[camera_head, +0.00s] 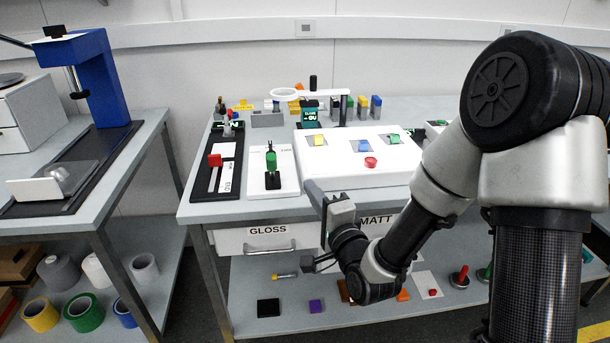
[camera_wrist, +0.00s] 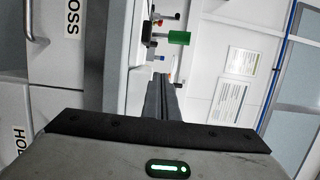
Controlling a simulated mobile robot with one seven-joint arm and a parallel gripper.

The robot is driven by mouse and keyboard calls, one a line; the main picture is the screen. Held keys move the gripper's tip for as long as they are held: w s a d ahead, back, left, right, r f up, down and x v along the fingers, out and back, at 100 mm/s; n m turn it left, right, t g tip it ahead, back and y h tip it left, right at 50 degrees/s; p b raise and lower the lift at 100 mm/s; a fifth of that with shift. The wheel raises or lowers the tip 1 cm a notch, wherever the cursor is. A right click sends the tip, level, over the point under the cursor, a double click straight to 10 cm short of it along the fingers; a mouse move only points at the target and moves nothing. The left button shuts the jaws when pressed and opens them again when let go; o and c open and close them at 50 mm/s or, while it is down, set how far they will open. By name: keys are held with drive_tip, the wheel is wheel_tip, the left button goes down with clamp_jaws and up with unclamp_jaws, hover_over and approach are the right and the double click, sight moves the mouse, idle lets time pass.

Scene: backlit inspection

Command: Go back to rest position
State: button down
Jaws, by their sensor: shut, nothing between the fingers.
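My gripper (camera_head: 310,186) is in front of the workbench (camera_head: 360,208), near its front edge, between the drawers labelled GLOSS (camera_head: 232,240) and MATT (camera_head: 400,222). Its fingers point up and a little left in the head view. In the wrist view the two fingers (camera_wrist: 160,85) lie together with nothing between them. My forearm covers part of the MATT drawer and the shelf below.
A white panel (camera_head: 345,180) with coloured blocks and a red button stands on the bench behind the gripper. A white plate with a green-handled part (camera_head: 271,163) is to its left. A lower shelf (camera_head: 330,310) holds several small items.

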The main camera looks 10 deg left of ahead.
drive_tip(key=shift+s+d+f, duration=0.2)
drive_tip(key=shift+s+d, duration=0.15)
drive_tip(key=shift+s, duration=0.2)
